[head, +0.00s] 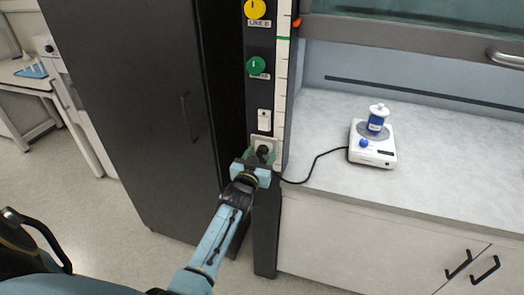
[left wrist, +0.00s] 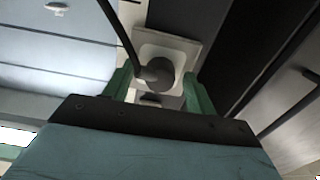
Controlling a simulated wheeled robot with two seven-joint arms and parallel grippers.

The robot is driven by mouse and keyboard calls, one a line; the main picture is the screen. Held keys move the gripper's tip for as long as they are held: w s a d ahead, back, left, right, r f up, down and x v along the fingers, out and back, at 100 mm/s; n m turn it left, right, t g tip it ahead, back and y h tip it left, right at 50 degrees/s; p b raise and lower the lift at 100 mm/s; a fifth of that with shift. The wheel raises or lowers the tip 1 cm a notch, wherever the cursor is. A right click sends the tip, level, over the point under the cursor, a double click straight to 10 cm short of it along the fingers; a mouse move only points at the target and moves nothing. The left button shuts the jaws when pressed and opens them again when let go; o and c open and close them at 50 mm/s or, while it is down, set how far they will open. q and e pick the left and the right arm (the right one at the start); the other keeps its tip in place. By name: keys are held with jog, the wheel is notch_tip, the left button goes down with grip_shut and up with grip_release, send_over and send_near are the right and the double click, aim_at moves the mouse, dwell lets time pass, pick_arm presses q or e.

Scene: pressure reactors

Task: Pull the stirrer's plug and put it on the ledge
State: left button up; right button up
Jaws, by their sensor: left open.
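The stirrer (head: 373,144) is a white device on the fume hood's worktop, with a blue knob and a blue-and-white bottle on top. Its black cord runs left to a dark round plug (head: 263,151) seated in a white wall socket on the black post. The plug also shows in the left wrist view (left wrist: 157,73), with the cord rising from it. My left gripper (head: 261,158) is at the socket, its green fingers apart on either side of the plug. The wrist view shows gaps between the fingers and the plug. I cannot make out the ledge for certain. My right gripper is not in view.
A yellow knob (head: 255,9), a green knob (head: 256,65) and a white switch (head: 264,120) sit on the post above the socket. A tall black cabinet (head: 135,100) stands left of it. The worktop (head: 450,175) is clear around the stirrer.

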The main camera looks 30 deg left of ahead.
pick_arm(q)
grip_shut()
jog(key=shift+s, duration=0.15)
jog(key=shift+s+d+p, duration=0.2)
jog(key=shift+s+p, duration=0.4)
jog(key=shift+s, duration=0.05)
jog(key=shift+p+v, duration=1.35)
jog(key=shift+v, duration=0.85)
